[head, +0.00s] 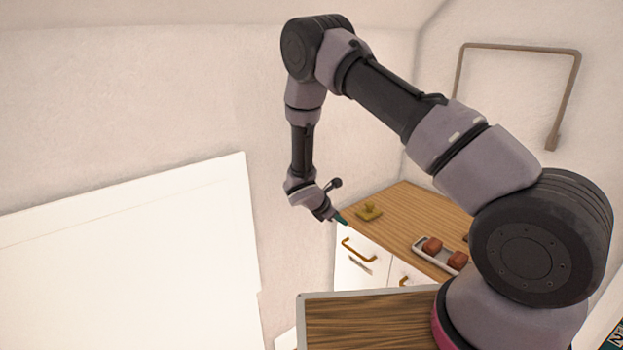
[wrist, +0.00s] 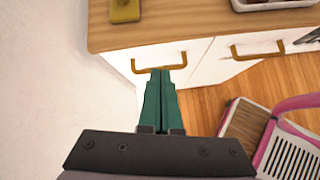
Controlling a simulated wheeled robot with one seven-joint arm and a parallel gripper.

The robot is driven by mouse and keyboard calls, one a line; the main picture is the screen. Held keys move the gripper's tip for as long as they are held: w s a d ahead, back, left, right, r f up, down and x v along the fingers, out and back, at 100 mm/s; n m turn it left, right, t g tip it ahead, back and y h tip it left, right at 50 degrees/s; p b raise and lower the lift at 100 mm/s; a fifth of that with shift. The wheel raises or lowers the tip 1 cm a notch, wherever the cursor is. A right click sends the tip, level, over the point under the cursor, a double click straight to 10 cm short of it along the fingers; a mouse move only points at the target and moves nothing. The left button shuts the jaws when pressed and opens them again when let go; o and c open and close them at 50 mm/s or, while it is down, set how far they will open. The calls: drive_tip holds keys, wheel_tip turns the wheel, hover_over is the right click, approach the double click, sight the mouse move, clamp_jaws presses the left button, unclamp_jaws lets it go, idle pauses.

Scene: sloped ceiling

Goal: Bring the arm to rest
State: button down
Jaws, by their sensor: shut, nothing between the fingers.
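My arm rises from the right of the head view, bends at a high elbow and hangs down on the left side of the wooden counter. My gripper (head: 342,221) is at its lower end, beside the counter's front left corner. In the wrist view the green fingers of my gripper (wrist: 160,74) are together and empty. Their tips overlap a brass drawer handle (wrist: 158,64) in that picture; I cannot tell whether they touch it.
The wooden counter (head: 405,205) has white drawers below. On it are a small yellow-green object (head: 369,211) and a white tray (head: 421,251) with reddish-brown blocks. A white panel (head: 130,260) stands left. A wall rail (head: 520,46) is at upper right. Wooden floor (wrist: 205,98) shows below.

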drive_tip(key=s+d+r+m+g+y, duration=0.1)
drive_tip(key=s+d+r+m, duration=0.3)
drive_tip(key=r, duration=0.7)
drive_tip(key=s+d+r+m+y, duration=0.1)
drive_tip(key=d+r+m, duration=0.1)
drive_tip(key=r+m, duration=0.6)
drive_tip(key=s+d+r+m+g+y, duration=0.1)
drive_tip(key=s+d+r+m+y, duration=0.2)
drive_tip(key=r, duration=1)
drive_tip(key=s+r+m+t+y, duration=0.2)
drive_tip(key=s+r+m, duration=0.3)
drive_tip(key=s+r, duration=0.3)
drive_tip(key=s+r+m+t+y, duration=0.2)
drive_tip(key=s+r+m, duration=0.4)
drive_tip(key=s, duration=0.7)
wheel_tip(320, 180, up, 2)
drive_tip(key=shift+d+r+m+t, duration=0.25)
drive_tip(key=shift+d+m+t, duration=0.05)
drive_tip(key=shift+d, duration=0.05)
